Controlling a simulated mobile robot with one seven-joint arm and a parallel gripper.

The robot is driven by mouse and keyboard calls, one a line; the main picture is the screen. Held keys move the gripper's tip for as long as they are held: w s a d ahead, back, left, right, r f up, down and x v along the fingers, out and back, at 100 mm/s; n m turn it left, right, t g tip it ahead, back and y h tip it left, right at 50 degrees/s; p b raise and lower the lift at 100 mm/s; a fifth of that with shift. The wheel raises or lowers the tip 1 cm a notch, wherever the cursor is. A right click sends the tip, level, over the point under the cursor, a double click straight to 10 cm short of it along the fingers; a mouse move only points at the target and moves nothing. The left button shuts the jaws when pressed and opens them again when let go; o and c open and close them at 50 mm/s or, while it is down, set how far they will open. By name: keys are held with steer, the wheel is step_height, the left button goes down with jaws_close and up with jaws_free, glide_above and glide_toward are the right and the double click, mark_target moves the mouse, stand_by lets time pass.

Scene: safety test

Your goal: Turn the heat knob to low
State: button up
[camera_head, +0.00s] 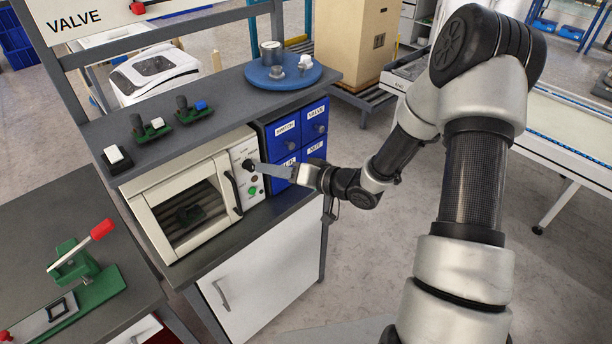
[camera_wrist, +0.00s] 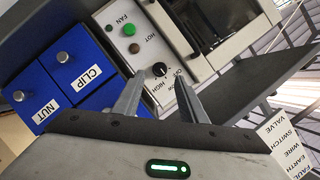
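The heat knob is a small black dial with a white pointer mark on the oven's pale control panel. It shows in the wrist view (camera_wrist: 159,69) and in the head view (camera_head: 248,165). Print around it includes "HIGH" and "OFF"; the exact setting is too small to tell. My gripper (camera_wrist: 160,80) is open, its two grey fingers on either side of the knob with gaps visible. In the head view my gripper (camera_head: 262,168) reaches the panel from the right, its tips close to the knob. Contact cannot be told. The white oven (camera_head: 190,190) has its door shut.
A green button (camera_wrist: 128,30) and a small dark red button (camera_wrist: 134,48) sit on the panel near the knob. Blue labelled drawers (camera_head: 295,140) stand right beside the oven. A grey shelf (camera_head: 190,110) with switches and a blue round tray (camera_head: 260,83) hangs above.

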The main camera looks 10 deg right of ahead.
steer(key=v, duration=1.2)
steer(key=shift+d, duration=0.1)
steer(key=d+r+n+h, duration=0.1)
steer(key=d+r+h, duration=0.2)
steer(key=r+h, duration=0.35)
steer(key=d+r+n+h, duration=0.1)
steer(key=d+r+h, duration=0.2)
steer(key=r+h, duration=0.35)
steer(key=s+d+r+m+g+p, duration=0.1)
steer(key=s+r, duration=0.2)
steer(key=s, duration=0.3)
steer(key=s+d+r+m+g, duration=0.1)
steer(key=s+r+m, duration=0.1)
steer(key=s+r, duration=0.3)
steer(key=s+a+f+g+y, duration=0.1)
steer(key=s+a, duration=0.4)
steer(key=s, duration=0.5)
steer(key=shift+f+g+y, duration=0.2)
steer(key=shift+g+y, duration=0.1)
steer(key=shift+g, duration=0.2)
